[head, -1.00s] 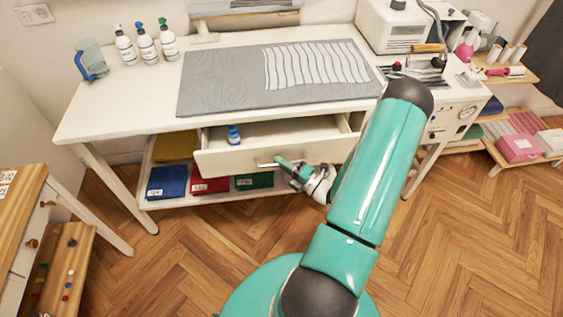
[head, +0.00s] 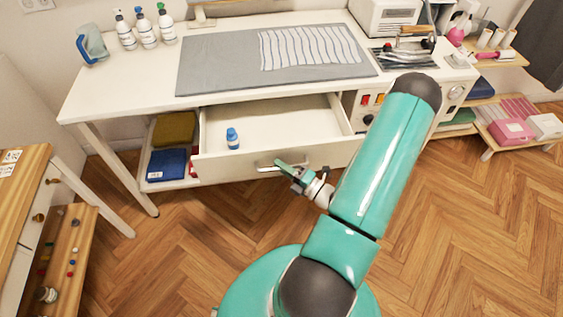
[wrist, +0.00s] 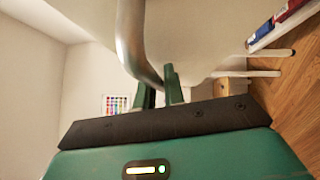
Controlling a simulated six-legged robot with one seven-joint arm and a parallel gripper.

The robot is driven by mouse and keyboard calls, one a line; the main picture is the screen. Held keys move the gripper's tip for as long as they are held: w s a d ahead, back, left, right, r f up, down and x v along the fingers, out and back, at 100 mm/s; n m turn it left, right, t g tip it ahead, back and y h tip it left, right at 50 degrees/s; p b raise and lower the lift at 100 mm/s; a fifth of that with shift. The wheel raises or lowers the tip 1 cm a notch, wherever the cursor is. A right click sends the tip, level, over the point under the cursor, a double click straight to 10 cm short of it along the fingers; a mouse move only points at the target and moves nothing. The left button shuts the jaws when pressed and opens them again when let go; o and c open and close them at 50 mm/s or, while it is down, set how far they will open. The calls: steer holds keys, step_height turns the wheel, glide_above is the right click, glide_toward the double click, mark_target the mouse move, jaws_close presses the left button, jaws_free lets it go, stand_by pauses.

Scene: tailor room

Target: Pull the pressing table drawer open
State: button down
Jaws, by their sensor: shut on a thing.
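The white pressing table (head: 125,88) stands ahead of me in the head view. Its drawer (head: 228,168) is pulled well out, and its inside shows, with a small blue bottle (head: 232,139) standing at the left. My gripper (head: 284,166) is at the drawer front, shut on the metal handle (head: 265,168). In the wrist view the handle (wrist: 131,38) runs down between my green fingers (wrist: 160,90). My arm hides the right end of the drawer front.
A grey mat (head: 210,65) with striped cloth lies on the tabletop, near several pump bottles (head: 145,30). Folded cloths (head: 168,163) lie on the shelf below. A wooden cabinet (head: 22,185) stands at the left. Bare floor (head: 190,240) lies in front of the drawer.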

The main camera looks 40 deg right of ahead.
steer(key=shift+s+a, duration=0.35)
steer(key=shift+s, duration=0.3)
steer(key=c, duration=1.8)
jaws_free()
steer(key=shift+o, duration=0.2)
steer(key=shift+s, duration=0.1)
steer(key=v, duration=1.3)
steer(key=shift+s, duration=0.35)
